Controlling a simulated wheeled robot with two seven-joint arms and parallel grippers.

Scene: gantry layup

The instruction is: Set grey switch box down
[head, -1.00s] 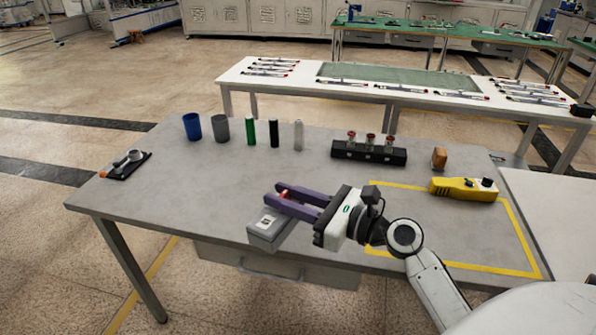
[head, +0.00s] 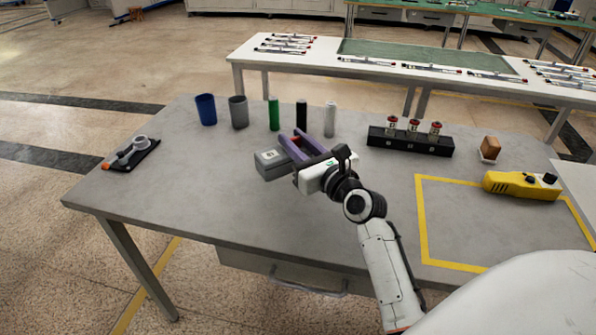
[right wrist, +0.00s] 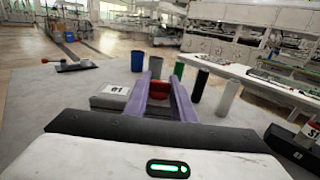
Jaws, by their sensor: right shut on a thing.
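The grey switch box (head: 264,172) has a pale label on top and is over the middle of the table, in front of the green and black cylinders. My right gripper (head: 290,135) has purple fingers and is shut on it, with a red part between the fingers. In the right wrist view, the box (right wrist: 112,101) shows to the left of the fingers (right wrist: 161,82), its label reading 01. Whether its underside touches the table cannot be told. My left gripper is not in view.
On the grey table (head: 190,195), a blue cup (head: 205,109), a grey cup (head: 238,112) and green, black and white cylinders (head: 330,119) stand behind the box. A black rack (head: 410,142) and a yellow device (head: 521,185) are at right. The left-front table is clear.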

